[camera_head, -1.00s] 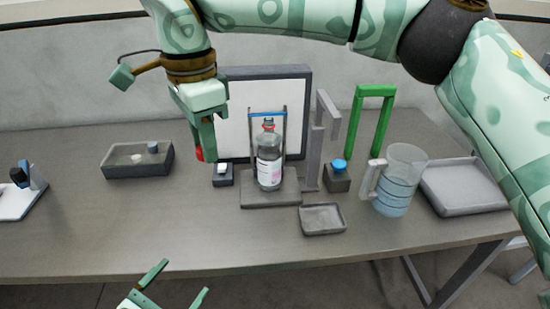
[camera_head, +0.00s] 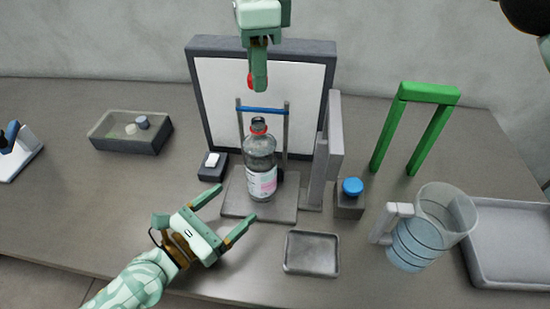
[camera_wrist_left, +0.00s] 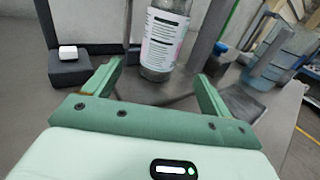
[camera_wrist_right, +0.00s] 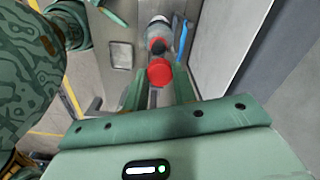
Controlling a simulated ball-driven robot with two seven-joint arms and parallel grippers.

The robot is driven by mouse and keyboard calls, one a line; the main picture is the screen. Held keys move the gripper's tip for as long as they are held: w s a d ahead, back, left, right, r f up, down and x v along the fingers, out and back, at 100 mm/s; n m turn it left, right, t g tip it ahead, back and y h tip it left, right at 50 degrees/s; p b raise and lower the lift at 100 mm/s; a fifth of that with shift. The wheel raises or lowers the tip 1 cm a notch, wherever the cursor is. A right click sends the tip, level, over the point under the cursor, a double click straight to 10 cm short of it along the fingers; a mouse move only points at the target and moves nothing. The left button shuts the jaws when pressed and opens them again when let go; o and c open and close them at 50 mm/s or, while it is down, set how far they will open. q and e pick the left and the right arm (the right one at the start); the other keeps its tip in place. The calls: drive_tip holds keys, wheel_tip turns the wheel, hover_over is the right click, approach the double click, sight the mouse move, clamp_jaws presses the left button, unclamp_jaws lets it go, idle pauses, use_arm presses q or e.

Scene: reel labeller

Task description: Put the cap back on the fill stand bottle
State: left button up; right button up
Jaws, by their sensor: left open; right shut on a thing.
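The clear bottle (camera_head: 260,160) with a white and pink label stands upright on the grey fill stand (camera_head: 238,204), under the blue crossbar (camera_head: 263,110). A red ring circles its dark neck. My right gripper (camera_head: 258,80) is shut on the red cap (camera_head: 250,82), above and apart from the bottle neck. In the right wrist view the cap (camera_wrist_right: 160,72) sits between the fingertips, with the bottle (camera_wrist_right: 157,30) beyond. My left gripper (camera_head: 236,203) is open in front of the bottle. In the left wrist view the lower bottle (camera_wrist_left: 163,38) is just beyond its fingers, apart from them.
A grey post (camera_head: 320,170) and a block with a blue knob (camera_head: 353,187) stand right of the bottle. A small tray (camera_head: 312,253), a jug of water (camera_head: 415,240) and a green arch (camera_head: 428,92) are further right. A black block with a white button (camera_head: 212,161) stands left.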

use_arm(q)
drive_tip(key=shift+s+a, duration=0.1)
drive_tip(key=shift+a, duration=0.05)
use_arm(e)
drive_tip(key=shift+s+a+r, duration=0.1)
drive_tip(key=shift+s+a, duration=0.1)
use_arm(q)
drive_tip(key=shift+w+d, duration=0.45)
use_arm(e)
drive_tip(key=shift+w+d, duration=0.1)
use_arm(q)
drive_tip(key=x, duration=1.1)
drive_tip(key=shift+c, duration=0.2)
drive_tip(key=c, duration=1.4)
use_arm(e)
hover_over(258, 121)
drive_tip(key=shift+f, duration=2.5)
use_arm(q)
drive_tip(key=shift+s, duration=0.1)
use_arm(e)
drive_tip(key=shift+f, duration=0.9)
drive_tip(key=shift+f, duration=0.55)
